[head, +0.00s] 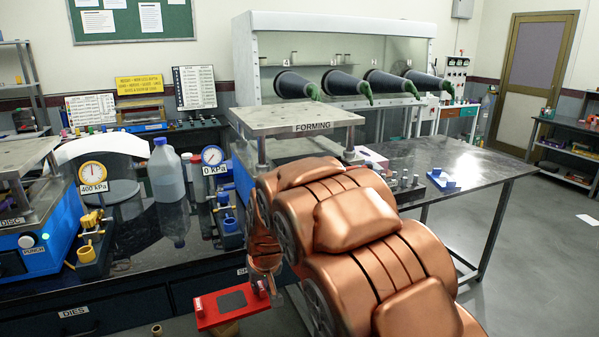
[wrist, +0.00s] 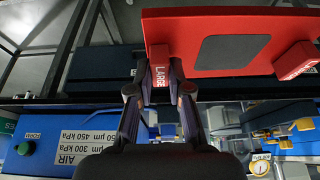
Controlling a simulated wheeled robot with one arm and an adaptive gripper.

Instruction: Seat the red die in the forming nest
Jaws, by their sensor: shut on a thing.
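The red die (head: 232,303) is a flat plate with a dark square pad in its middle and raised red blocks at its edge. In the wrist view the red die (wrist: 206,54) fills the upper right, and one block reads LARGE. My gripper (wrist: 160,85) is shut on that block. In the head view my gripper (head: 264,284) holds the die in front of the bench, below the level of its top. The forming press (head: 303,121) stands on the bench behind my copper-coloured arm. The arm hides most of its lower part, and I cannot see the nest.
A blue press (head: 35,245) marked DISC stands at the left. A plastic bottle (head: 165,172) and gauges reading 400 kPa (head: 92,174) and 0 kPa (head: 213,158) stand between the presses. The dark table (head: 455,160) at the right has free room.

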